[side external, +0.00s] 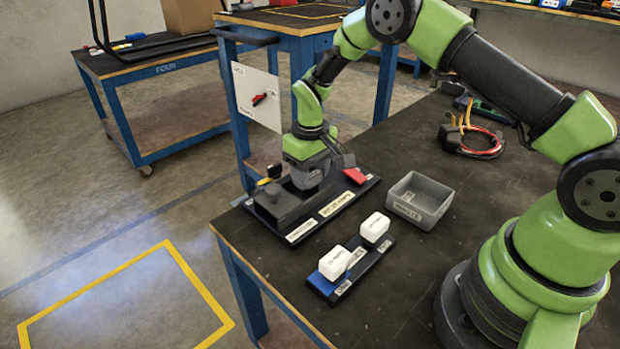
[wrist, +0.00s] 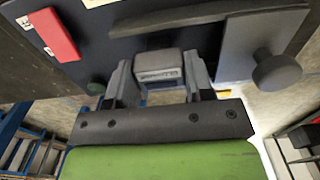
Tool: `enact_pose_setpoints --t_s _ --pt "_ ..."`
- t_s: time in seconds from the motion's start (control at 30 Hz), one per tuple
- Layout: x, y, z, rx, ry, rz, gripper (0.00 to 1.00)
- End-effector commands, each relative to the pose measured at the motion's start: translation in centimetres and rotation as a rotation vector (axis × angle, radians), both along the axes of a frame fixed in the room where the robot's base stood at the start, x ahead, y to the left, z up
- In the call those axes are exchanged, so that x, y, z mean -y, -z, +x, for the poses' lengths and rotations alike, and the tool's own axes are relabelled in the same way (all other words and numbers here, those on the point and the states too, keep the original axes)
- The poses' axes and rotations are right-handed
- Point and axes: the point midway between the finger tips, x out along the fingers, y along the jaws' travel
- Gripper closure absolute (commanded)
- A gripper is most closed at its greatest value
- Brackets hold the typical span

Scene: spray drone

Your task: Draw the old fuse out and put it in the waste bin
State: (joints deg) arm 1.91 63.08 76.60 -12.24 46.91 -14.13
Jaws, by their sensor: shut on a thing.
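My gripper (side external: 312,178) is low over the dark fuse board (side external: 362,189) at the table's far left edge. In the wrist view my gripper (wrist: 157,82) has its two fingers on either side of a grey fuse (wrist: 158,63) with a small label, shut on it. The fuse is close to the board; I cannot tell whether it is still seated. In the side view the fingers largely hide it. The waste bin (side external: 412,213), an open grey box with a label, stands right of the board and looks empty.
A grey knobbed part (side external: 282,203) and a red block (side external: 355,175) sit on the board beside my gripper. A small rack (side external: 372,258) with two white fuses (side external: 335,262) is nearer the front. Coloured cables (side external: 470,138) lie at the back. A white panel (side external: 257,96) stands behind.

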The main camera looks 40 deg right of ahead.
Motion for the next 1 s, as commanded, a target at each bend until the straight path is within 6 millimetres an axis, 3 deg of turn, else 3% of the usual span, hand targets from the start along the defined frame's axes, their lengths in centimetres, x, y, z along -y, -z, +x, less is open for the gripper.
enact_pose_setpoints --t_s 1.0 --pt "0.0 -4.0 0.0 0.001 0.000 0.000 0.90"
